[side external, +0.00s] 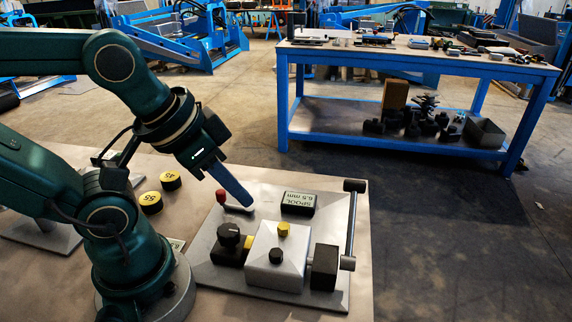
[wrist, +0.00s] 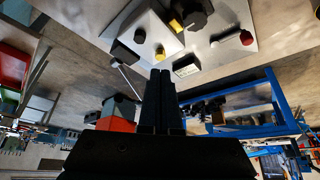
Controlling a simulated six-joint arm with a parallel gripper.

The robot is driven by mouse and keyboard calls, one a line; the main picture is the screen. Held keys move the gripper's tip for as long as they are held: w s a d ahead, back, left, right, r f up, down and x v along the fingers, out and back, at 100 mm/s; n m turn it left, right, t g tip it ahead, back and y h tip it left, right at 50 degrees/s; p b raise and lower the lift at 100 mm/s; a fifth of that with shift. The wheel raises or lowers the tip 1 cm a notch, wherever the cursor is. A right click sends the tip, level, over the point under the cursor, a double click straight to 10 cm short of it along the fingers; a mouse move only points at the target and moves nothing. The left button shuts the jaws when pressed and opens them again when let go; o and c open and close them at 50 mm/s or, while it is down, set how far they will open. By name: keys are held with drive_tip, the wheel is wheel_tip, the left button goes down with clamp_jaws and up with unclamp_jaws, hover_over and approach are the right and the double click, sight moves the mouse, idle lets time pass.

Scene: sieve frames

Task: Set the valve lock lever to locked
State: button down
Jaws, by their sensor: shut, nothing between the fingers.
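A small lever with a red knob (side external: 221,195) and a pale arm lies at the back left of the grey plate (side external: 200,272); no label marks it as the valve lock lever. Its red knob also shows at the upper right of the wrist view (wrist: 246,38). My gripper (side external: 246,202) is shut and empty, its fingers slanting down to the right, with the tips close to the right end of this lever. I cannot tell whether they touch it. In the wrist view the closed fingers (wrist: 161,72) point toward the plate, with the lever off to their right.
A pale block (side external: 276,262) with yellow and black knobs stands mid-plate. A black dial (side external: 229,235) is left of it, a black "SPOOL 6.5 mm" block (side external: 298,203) behind. Yellow-topped discs (side external: 151,203) lie left.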

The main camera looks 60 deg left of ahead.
drive_tip(key=c, duration=1.5)
unclamp_jaws()
drive_tip(key=shift+c, duration=0.2)
drive_tip(key=o, duration=0.8)
drive_tip(key=shift+w+a+r+n, duration=0.2)
drive_tip(key=shift+w+r+n, duration=0.05)
drive_tip(key=shift+w+n, duration=0.15)
drive_tip(key=shift+w+a+r+n, duration=0.2)
drive_tip(key=shift+w+n, duration=0.1)
drive_tip(key=shift+w, duration=0.1)
drive_tip(key=shift+o, duration=0.2)
drive_tip(key=n+g, duration=0.6)
drive_tip(key=n, duration=0.4)
hover_over(220, 191)
wheel_tip(220, 191, down, 8)
drive_tip(key=shift+w+d+f, duration=0.1)
drive_tip(key=shift+f, duration=2.55)
